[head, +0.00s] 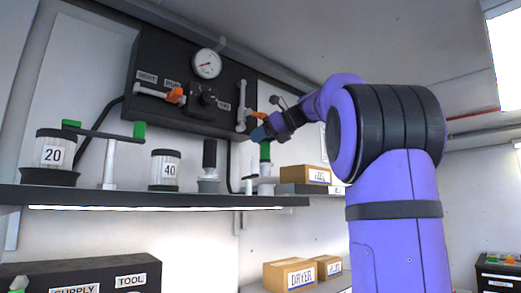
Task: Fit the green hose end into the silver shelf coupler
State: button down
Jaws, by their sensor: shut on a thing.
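My gripper (262,134) is high over the right part of the shelf, small and partly dark in the head view. It is shut on the upper part of an upright green hose end (265,152). Directly below the green part stands a pale silver coupler (266,172) on the shelf. The two line up closely, but whether the hose end is inside the coupler or just above it cannot be told from here. The gripper's fingertips are too small to make out clearly.
The dark shelf (60,196) holds canisters marked 20 (53,152) and 40 (165,170), a green-ended crossbar stand (108,165) and a black cylinder (209,153). A black panel (150,60) with a gauge (207,63) and orange-handled valves hangs behind. A cardboard box (305,175) sits right of the coupler.

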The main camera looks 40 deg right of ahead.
jog(key=shift+f, duration=1.75)
jog(key=c, duration=0.8)
grip_release()
jog(key=v, duration=1.2)
